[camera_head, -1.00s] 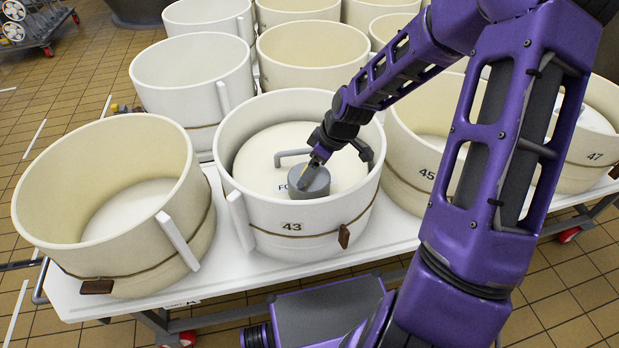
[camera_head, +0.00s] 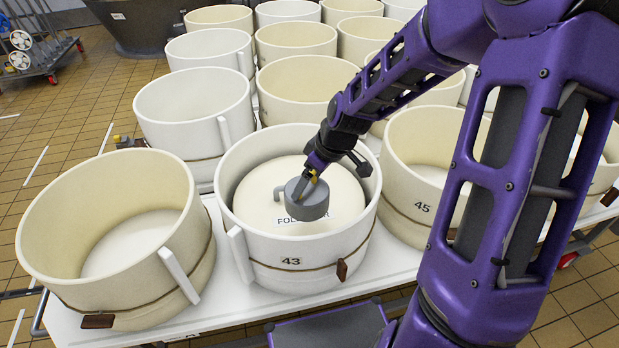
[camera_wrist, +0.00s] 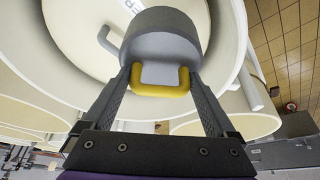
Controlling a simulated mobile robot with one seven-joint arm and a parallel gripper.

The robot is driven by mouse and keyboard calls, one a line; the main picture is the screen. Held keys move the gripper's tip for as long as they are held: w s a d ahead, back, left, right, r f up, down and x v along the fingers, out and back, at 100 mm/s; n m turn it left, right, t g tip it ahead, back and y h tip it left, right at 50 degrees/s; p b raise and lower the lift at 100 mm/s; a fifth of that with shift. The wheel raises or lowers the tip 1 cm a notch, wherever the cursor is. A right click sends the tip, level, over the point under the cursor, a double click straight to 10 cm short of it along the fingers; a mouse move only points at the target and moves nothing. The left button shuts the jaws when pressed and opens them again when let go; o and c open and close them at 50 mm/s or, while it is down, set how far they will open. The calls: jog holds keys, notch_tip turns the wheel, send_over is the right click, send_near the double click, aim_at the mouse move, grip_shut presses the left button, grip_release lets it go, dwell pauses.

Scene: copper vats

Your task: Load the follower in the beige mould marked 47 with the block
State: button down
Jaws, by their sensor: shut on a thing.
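My gripper (camera_head: 312,176) is shut on the yellow handle (camera_wrist: 160,90) of the grey cylindrical block (camera_head: 307,204). The block also shows in the wrist view (camera_wrist: 165,45). It is over the pale follower (camera_head: 255,188) inside the whitish mould marked 43 (camera_head: 268,250), and looks raised above it. The block hides part of the follower's label and its grey handle (camera_head: 279,194). A beige mould (camera_head: 606,172) at the far right is partly hidden behind my arm. Its number does not show now; 47 was readable there earlier. Its follower is not clearly visible.
A beige mould marked 45 (camera_head: 411,211) stands between mould 43 and the far-right mould. An empty cream mould (camera_head: 110,274) stands at the left on the white table (camera_head: 240,312). Several more moulds crowd behind, with rims close together.

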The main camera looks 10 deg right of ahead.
aim_at(314, 196)
jog(key=shift+s+a+f+m+t+h, duration=0.15)
jog(key=shift+s+m+h, duration=0.1)
jog(key=shift+m, duration=0.35)
jog(key=shift+s+r+m+t+h, duration=0.1)
jog(key=shift+s+m+t+h, duration=0.1)
jog(key=shift+m, duration=0.4)
jog(key=shift+s+r+m+h+p, duration=0.2)
jog(key=shift+m+h+p, duration=0.15)
jog(key=shift+m, duration=0.55)
jog(key=shift+s+r+m+t+h, duration=0.15)
jog(key=shift+r+m+h, duration=0.3)
jog(key=shift+m, duration=0.5)
jog(key=shift+s+r+m+t+h, duration=0.1)
jog(key=shift+r+m+h, duration=0.15)
jog(key=shift+r+m, duration=0.55)
jog(key=shift+s+d+f+p, duration=0.1)
jog(key=shift+d+f+p, duration=0.05)
jog(key=shift+d+p, duration=0.25)
